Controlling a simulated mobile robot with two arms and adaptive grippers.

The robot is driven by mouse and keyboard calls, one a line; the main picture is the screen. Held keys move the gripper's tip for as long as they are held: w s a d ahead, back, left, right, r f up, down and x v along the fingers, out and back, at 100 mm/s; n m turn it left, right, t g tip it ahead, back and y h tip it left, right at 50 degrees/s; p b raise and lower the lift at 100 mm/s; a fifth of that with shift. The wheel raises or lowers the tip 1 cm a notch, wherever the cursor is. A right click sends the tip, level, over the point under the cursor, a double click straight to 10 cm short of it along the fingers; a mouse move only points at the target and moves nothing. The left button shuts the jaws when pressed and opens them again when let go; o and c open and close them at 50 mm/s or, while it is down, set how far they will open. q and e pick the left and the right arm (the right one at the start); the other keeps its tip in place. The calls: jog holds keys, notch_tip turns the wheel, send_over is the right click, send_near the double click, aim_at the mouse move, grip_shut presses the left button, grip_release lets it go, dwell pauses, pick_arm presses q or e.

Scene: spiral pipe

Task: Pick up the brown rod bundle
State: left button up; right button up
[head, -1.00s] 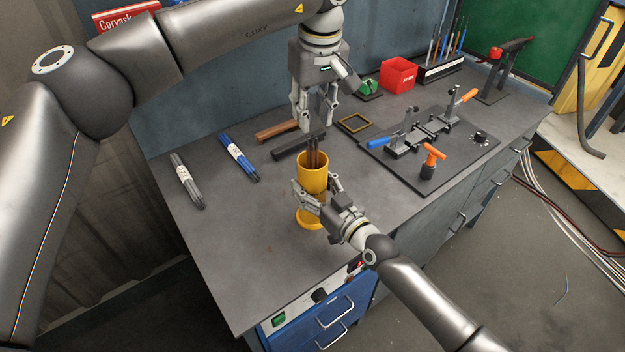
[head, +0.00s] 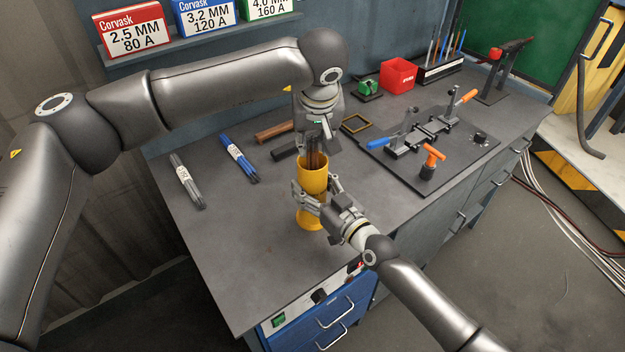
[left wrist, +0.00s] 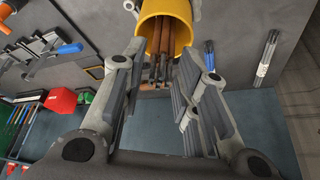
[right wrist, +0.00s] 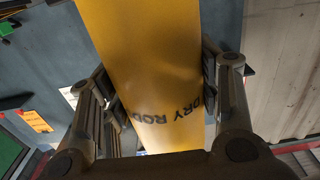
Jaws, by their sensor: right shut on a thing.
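The brown rod bundle (head: 316,160) stands upright in a yellow canister (head: 313,181), its upper ends sticking out of the mouth. My right gripper (head: 320,196) is shut around the canister's side. In the right wrist view the yellow canister (right wrist: 150,60) fills the space between the fingers, with dark lettering on it. My left gripper (head: 314,140) is just above the canister mouth, pointing down. In the left wrist view its fingers (left wrist: 158,100) are apart, with the rod bundle (left wrist: 160,62) in line with the gap; contact does not show.
Blue (head: 239,158) and grey (head: 187,181) rod bundles lie to the left on the bench. A brown bar (head: 274,130) and a dark block lie behind the canister. A clamp fixture plate (head: 455,160) is at right, a red box (head: 398,74) behind. The front left bench is clear.

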aim_at(312, 151)
pick_arm(q)
jog(key=shift+s+x, duration=0.2)
jog(key=shift+x, duration=1.15)
jog(key=shift+s+x, duration=0.2)
jog(key=shift+x, duration=1.15)
jog(key=shift+s+a+f, duration=0.1)
jog(key=shift+f, duration=0.1)
grip_shut()
